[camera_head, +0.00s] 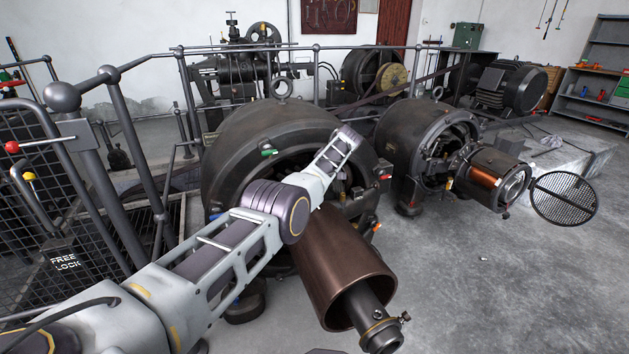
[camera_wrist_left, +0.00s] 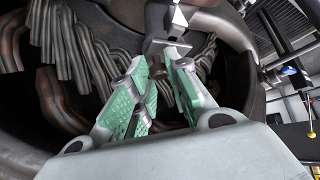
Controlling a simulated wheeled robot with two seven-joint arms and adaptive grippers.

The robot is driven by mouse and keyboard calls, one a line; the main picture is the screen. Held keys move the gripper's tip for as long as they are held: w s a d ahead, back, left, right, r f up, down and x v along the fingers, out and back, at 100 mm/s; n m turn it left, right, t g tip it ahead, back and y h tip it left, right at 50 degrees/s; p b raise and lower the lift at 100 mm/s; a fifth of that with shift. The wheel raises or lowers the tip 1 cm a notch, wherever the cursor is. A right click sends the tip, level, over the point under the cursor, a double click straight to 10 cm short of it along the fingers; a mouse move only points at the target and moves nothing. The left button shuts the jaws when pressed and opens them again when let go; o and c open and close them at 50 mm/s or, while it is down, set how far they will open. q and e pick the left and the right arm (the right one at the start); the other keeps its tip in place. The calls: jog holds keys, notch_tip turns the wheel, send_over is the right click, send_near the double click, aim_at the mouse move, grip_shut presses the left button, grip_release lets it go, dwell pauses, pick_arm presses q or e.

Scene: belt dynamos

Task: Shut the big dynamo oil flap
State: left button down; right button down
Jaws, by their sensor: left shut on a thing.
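The big dynamo (camera_head: 268,128) stands mid-picture in the head view, with a dark round housing and a copper-brown cylinder (camera_head: 342,258) sticking out toward me. My left arm crosses in front of it, and its end reaches the open face of the housing. In the left wrist view my left gripper (camera_wrist_left: 162,66), with green ridged pads, is inside the housing. Its fingers are closed on a small grey metal piece (camera_wrist_left: 166,46) at the tips. I cannot tell whether this piece is part of the oil flap. I cannot make the flap out elsewhere. My right gripper is not in view.
Bent copper-brown windings (camera_wrist_left: 75,60) lie close to the left fingers. A smaller dynamo (camera_head: 408,125) with a round mesh cover (camera_head: 563,198) stands to the right. Railings (camera_head: 125,165) run at the left and behind. The floor (camera_head: 480,290) at front right is mostly clear.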

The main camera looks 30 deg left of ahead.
pick_arm(q)
jog(key=shift+d+f, duration=0.1)
jog(key=shift+f, duration=0.05)
jog(key=c, duration=1.3)
grip_release()
jog(key=shift+c, duration=0.2)
jog(key=shift+r, duration=0.2)
jog(key=v, duration=1.1)
jog(key=shift+d+r, duration=0.25)
jog(key=shift+r, duration=0.05)
jog(key=shift+s, duration=0.1)
